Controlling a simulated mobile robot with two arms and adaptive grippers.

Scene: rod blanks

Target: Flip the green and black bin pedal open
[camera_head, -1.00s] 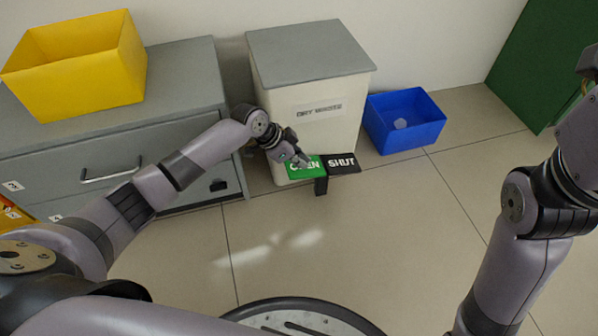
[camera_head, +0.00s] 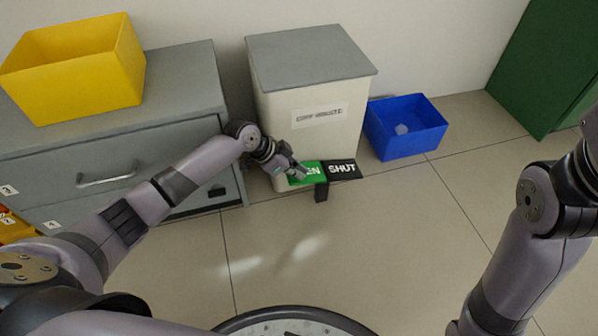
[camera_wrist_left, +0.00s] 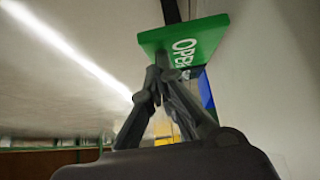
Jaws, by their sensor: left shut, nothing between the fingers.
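The bin (camera_head: 315,115) is cream with a grey lid (camera_head: 310,54), which is closed, and stands against the wall. Its pedal has a green half (camera_head: 308,178) marked OPEN on the left and a black half (camera_head: 342,170) marked SHUT on the right. My left gripper (camera_head: 299,173) is shut and empty, with its fingertips at the green half, covering part of the word. In the left wrist view the shut fingertips (camera_wrist_left: 160,75) overlap the green plate (camera_wrist_left: 185,42); I cannot tell whether they touch it. My right gripper is out of view; only its arm shows.
A grey drawer cabinet (camera_head: 110,152) stands left of the bin with a yellow box (camera_head: 78,70) on top. A blue bin (camera_head: 405,136) sits on the floor to the right. A green cabinet (camera_head: 548,65) is at far right. The floor in front is clear.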

